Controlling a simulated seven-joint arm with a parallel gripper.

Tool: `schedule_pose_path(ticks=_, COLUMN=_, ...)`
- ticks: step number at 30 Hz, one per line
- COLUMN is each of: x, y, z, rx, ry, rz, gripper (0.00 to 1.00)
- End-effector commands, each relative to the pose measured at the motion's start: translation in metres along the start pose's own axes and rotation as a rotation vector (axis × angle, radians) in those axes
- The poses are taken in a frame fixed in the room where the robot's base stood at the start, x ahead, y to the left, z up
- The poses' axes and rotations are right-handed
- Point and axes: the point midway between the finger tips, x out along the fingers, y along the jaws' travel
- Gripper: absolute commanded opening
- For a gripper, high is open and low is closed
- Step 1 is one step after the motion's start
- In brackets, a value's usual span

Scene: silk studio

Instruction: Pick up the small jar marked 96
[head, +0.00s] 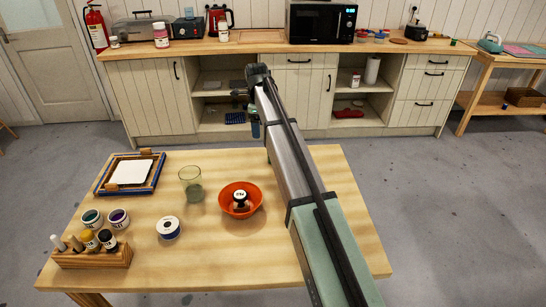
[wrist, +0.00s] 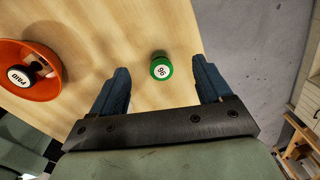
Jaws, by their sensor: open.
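The small jar (wrist: 161,70) is green with a white top marked 96. In the wrist view it stands on the wooden table (wrist: 130,35), between and slightly ahead of my two finger tips, with clear space on both sides. My gripper (wrist: 160,66) is open and empty, with blue fingers apart, and does not touch the jar.
An orange bowl (head: 227,208) holding a stamp marked PAID stands left of the jar. The table edge lies close right of the jar.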

Motion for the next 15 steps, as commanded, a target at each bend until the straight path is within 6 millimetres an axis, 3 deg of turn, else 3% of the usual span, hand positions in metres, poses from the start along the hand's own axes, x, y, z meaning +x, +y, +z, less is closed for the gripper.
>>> schedule_pose_path(ticks=1, x=-0.003, y=-0.004, z=-0.017, rx=0.071, ry=0.005, rz=0.019, gripper=0.78)
schedule_pose_path(ticks=3, x=-0.005, y=-0.005, z=-0.033, rx=0.152, ry=0.012, rz=0.041, gripper=0.78)
schedule_pose_path(ticks=6, x=-0.008, y=-0.006, z=-0.048, rx=0.225, ry=0.020, rz=0.061, gripper=0.78)
schedule_pose_path(ticks=11, x=0.002, y=-0.005, z=-0.054, rx=0.260, ry=0.024, rz=0.071, gripper=0.78)
schedule_pose_path(ticks=15, x=0.025, y=-0.003, z=-0.054, rx=0.259, ry=0.024, rz=0.071, gripper=0.78)
